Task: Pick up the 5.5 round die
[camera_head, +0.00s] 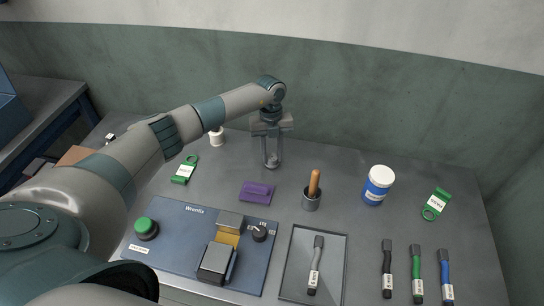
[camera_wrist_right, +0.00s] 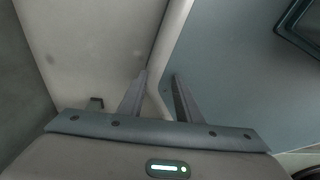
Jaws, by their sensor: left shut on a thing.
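My left gripper (camera_head: 272,160) reaches down at the back middle of the table in the head view. It is shut on a small grey round piece (camera_head: 272,163), which looks like the round die. The fingers cover most of it, and no size marking can be read. It is low over the table; I cannot tell whether it touches the surface. My right gripper (camera_wrist_right: 160,75) shows only in the right wrist view. Its fingers are apart with nothing between them.
Near the left gripper are a purple block (camera_head: 257,192), a white spool (camera_head: 216,137), a green labelled tag (camera_head: 185,169) and a cup with a wooden handle (camera_head: 311,199).

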